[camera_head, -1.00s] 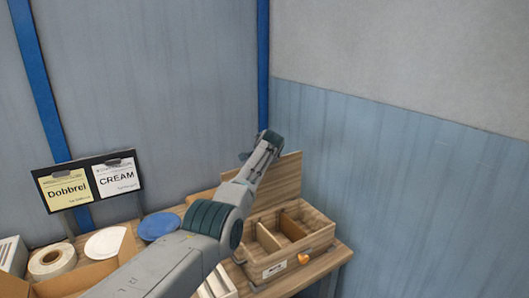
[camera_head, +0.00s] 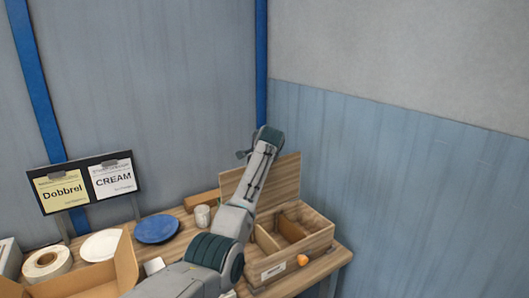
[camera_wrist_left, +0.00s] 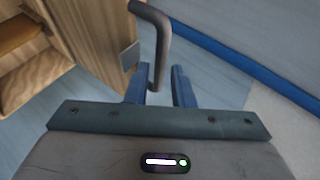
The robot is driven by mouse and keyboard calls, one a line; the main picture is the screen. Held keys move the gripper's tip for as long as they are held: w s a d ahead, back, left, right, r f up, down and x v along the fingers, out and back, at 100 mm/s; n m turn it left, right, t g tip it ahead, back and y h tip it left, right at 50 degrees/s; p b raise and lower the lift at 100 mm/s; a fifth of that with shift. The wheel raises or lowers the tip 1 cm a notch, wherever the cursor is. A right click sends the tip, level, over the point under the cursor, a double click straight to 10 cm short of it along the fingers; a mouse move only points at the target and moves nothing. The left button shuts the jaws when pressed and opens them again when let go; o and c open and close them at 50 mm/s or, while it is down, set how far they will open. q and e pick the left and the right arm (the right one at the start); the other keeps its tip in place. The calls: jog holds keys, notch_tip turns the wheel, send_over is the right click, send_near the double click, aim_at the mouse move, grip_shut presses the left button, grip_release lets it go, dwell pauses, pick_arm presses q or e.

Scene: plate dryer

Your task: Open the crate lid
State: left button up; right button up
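The wooden crate (camera_head: 317,242) stands on the bench, divided into compartments, with an orange knob (camera_head: 303,260) on its front. Its wooden lid (camera_head: 288,178) stands raised, close to upright, at the crate's back. In the wrist view, wood (camera_wrist_left: 100,35) fills the upper left, beside a bent grey bar handle (camera_wrist_left: 160,28). My left gripper (camera_wrist_left: 161,68) has its blue fingers apart, with the lower part of the bar between them and a gap visible at the right finger. In the head view my left arm crosses in front of the lid and hides part of it. My right gripper is out of view.
A blue plate (camera_head: 157,229), a white plate (camera_head: 100,245), a tape roll (camera_head: 47,262), a jar (camera_head: 202,217) and an open cardboard box (camera_head: 125,265) are left of the crate. A sign board (camera_head: 87,183) stands behind. Walls close off the back and right.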

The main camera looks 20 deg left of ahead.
pick_arm(q)
jog(key=b+v, duration=0.2)
jog(key=v, duration=0.4)
jog(key=shift+s, duration=0.15)
jog(key=shift+f, duration=0.1)
